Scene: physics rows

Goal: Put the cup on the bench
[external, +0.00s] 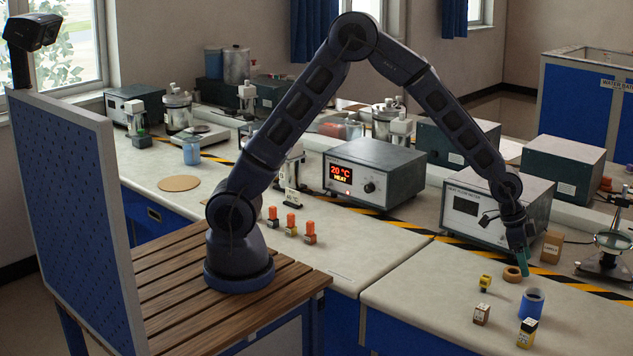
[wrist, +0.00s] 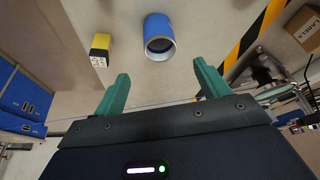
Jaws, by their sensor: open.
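A blue cup (external: 531,304) with a pale rim stands on the light-topped bench (external: 425,290) at the right of the external view. In the wrist view the blue cup (wrist: 157,27) lies ahead of the fingers, its open mouth towards the camera. My gripper (external: 522,263) hangs above the bench, a little behind the cup and apart from it. Its green fingers are spread and empty in the wrist view (wrist: 161,75). Another blue, cup-like container (external: 191,151) stands on the far left bench.
A LABELS carton (external: 552,247) and the flow meter (external: 492,208) stand behind. The bench left of the small boxes is clear.

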